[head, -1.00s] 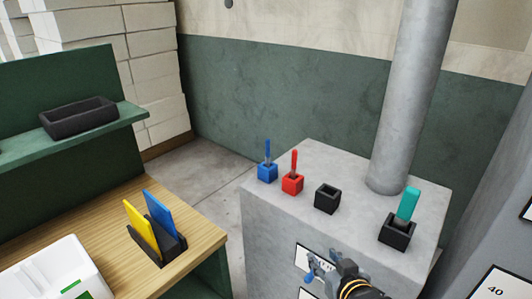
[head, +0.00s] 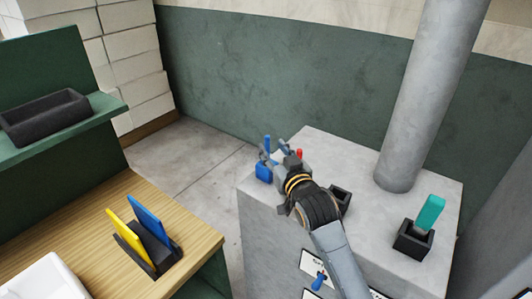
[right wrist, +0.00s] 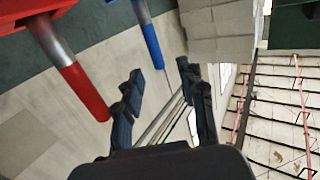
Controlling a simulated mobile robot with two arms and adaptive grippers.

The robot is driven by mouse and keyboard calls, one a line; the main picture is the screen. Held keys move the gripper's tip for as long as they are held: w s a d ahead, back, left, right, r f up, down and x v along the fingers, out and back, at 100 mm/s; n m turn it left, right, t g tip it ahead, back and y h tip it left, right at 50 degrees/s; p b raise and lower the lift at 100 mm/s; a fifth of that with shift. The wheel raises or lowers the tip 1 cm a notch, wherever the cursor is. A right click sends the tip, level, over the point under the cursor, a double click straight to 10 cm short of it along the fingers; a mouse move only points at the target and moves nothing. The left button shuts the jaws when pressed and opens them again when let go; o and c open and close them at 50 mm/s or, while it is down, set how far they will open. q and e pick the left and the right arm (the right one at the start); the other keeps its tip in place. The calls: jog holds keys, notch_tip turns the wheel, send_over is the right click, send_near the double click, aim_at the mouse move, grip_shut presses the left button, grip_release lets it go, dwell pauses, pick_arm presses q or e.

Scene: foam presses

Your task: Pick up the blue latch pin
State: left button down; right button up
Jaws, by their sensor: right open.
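The blue latch pin (head: 267,143) stands in a blue block (head: 264,172) at the far left corner of the grey cabinet top. My right gripper (head: 272,151) is open and reaches over the cabinet beside the pin, partly covering the area. In the right wrist view the blue pin (right wrist: 149,38) ends in line with the gap between my open fingers (right wrist: 160,72). I cannot tell whether they touch it. The red pin (right wrist: 82,84) is to the left in that view; only its top (head: 299,153) shows in the head view. My left gripper is not in view.
A black socket (head: 341,197), partly behind my arm, and a black holder (head: 414,241) with a teal piece (head: 431,213) are on the cabinet (head: 375,230). A thick grey pipe (head: 423,110) rises behind. A wooden bench (head: 90,222) with yellow and blue cards is at left.

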aim_at(268, 142)
jog(key=shift+w+p, duration=0.3)
jog(key=shift+w, duration=0.3)
jog(key=shift+w+a+p, duration=0.15)
jog(key=shift+w+p, duration=0.15)
jog(key=shift+w, duration=0.05)
jog(key=shift+f+p+x, duration=0.15)
jog(key=shift+p+x, duration=0.2)
jog(key=shift+x, duration=0.6)
jog(key=shift+f+p+x, duration=0.15)
jog(key=shift+p+x, duration=0.2)
jog(key=shift+x, duration=0.6)
jog(key=shift+c, duration=0.2)
grip_shut()
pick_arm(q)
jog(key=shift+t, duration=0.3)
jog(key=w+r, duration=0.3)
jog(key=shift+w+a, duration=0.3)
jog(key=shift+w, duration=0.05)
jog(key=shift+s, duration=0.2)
